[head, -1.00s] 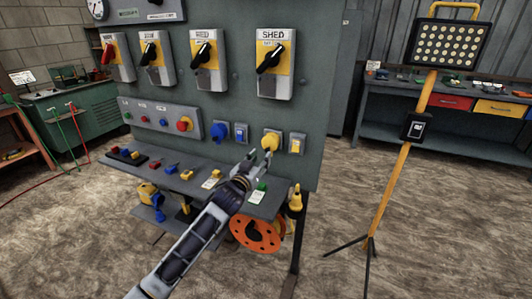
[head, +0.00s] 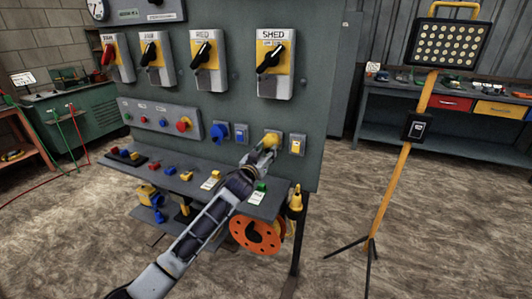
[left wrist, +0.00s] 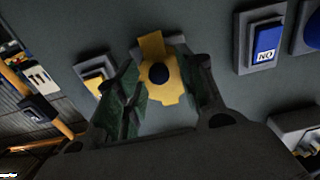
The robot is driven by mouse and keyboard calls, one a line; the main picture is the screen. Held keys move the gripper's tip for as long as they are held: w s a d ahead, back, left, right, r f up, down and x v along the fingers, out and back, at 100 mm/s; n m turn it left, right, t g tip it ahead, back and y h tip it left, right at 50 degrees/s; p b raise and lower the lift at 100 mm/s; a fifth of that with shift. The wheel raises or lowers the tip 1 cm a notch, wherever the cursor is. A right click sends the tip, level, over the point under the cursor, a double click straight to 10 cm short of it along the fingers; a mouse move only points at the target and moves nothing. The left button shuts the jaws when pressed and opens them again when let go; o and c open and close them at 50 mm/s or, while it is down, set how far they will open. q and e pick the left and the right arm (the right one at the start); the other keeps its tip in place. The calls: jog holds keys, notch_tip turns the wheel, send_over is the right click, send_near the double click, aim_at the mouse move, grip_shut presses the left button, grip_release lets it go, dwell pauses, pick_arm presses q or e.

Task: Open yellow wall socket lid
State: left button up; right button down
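The yellow wall socket (head: 270,140) is mounted low on the grey-green panel, between a blue switch and a yellow switch. In the left wrist view the yellow socket part (left wrist: 160,72) with a dark round centre lies between my finger pads, and a yellow tab sticks out at its top. My left gripper (head: 266,155) is at the socket, its fingers (left wrist: 158,85) spread on both sides of the yellow part. Gaps show beside the pads, though contact is hard to judge. The lower part of the socket is hidden by the gripper. My right gripper is not in view.
A yellow switch (head: 297,144) is close right of the socket; a blue switch (head: 241,134) and a blue socket (head: 220,132) are left. A shelf (head: 180,177) with small coloured plugs juts out below. A lamp stand (head: 397,190) stands right, with open floor around it.

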pick_arm(q)
grip_shut()
dwell(0.7)
